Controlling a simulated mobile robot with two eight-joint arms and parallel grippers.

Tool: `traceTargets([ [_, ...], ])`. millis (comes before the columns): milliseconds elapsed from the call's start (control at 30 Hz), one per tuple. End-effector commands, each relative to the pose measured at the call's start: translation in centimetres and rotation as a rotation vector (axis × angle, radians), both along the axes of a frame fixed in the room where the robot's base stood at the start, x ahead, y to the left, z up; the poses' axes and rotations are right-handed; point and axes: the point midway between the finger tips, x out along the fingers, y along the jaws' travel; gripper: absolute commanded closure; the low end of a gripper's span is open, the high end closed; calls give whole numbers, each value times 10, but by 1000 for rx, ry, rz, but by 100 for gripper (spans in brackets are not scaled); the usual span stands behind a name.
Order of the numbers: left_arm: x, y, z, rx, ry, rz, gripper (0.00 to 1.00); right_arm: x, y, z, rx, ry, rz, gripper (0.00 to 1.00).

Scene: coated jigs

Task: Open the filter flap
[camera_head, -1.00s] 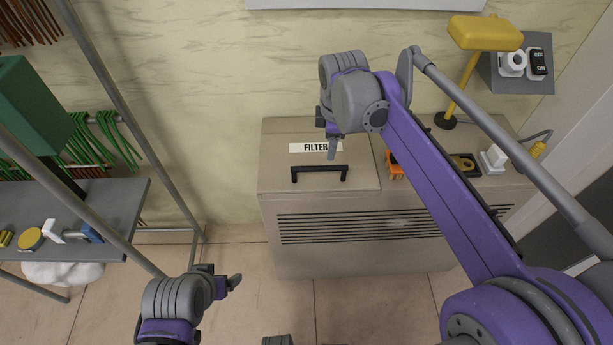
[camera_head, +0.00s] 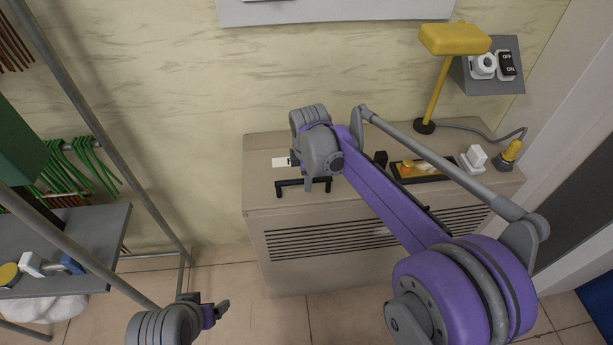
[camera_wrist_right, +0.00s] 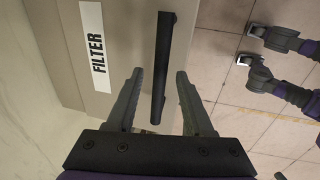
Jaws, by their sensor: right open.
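The filter flap (camera_head: 262,190) is the left part of the beige cabinet's top and looks closed. It carries a white FILTER label, partly hidden by my right arm in the head view and readable in the right wrist view (camera_wrist_right: 95,48), and a black bar handle (camera_head: 289,184). My right gripper (camera_wrist_right: 158,76) is open, with one finger on each side of the handle (camera_wrist_right: 162,50) in the right wrist view. I cannot tell whether they touch it. My left gripper (camera_head: 217,309) is low at the left, away from the cabinet; its opening is unclear.
A yellow lamp (camera_head: 455,40), a black tray (camera_head: 420,170) and a white block (camera_head: 474,158) stand on the cabinet's right side. A switch box (camera_head: 490,72) is on the wall. A rack with a grey shelf (camera_head: 90,235) stands at the left. The floor between is clear.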

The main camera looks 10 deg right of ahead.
Motion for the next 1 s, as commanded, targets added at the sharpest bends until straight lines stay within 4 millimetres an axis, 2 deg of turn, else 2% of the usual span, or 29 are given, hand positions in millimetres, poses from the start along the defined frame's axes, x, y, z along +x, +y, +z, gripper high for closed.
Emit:
traceTargets([
  [267,0,0,0,0,0,0,16,0,0,-1,0,0,0,48],
  [500,0,0,0,0,0,0,16,0,0,-1,0,0,-1,91],
  [567,0,0,0,0,0,0,16,0,0,-1,0,0,-1,100],
  [1000,0,0,0,0,0,0,16,0,0,-1,0,0,-1,100],
])
